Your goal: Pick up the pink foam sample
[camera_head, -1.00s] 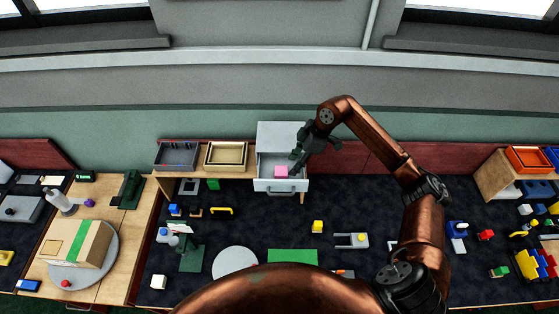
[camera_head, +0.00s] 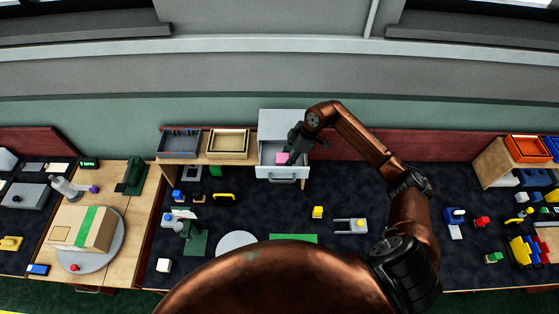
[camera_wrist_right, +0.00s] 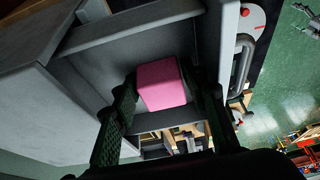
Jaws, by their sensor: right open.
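The pink foam sample (camera_head: 282,158) is a small pink block inside the open drawer (camera_head: 283,173) of a grey-white cabinet. In the right wrist view, the pink foam sample (camera_wrist_right: 162,84) sits between the two dark fingers of my right gripper (camera_wrist_right: 168,95). In the head view, my right gripper (camera_head: 292,156) reaches down into the drawer and hides part of the sample. The fingers are open on either side of it; I cannot tell whether they touch it. My left gripper is not in view.
The drawer's walls and front with its handle (camera_wrist_right: 242,62) surround the gripper closely. A beige tray (camera_head: 228,144) and a grey tray (camera_head: 179,143) stand left of the cabinet (camera_head: 283,123). Several small blocks lie on the dark table below.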

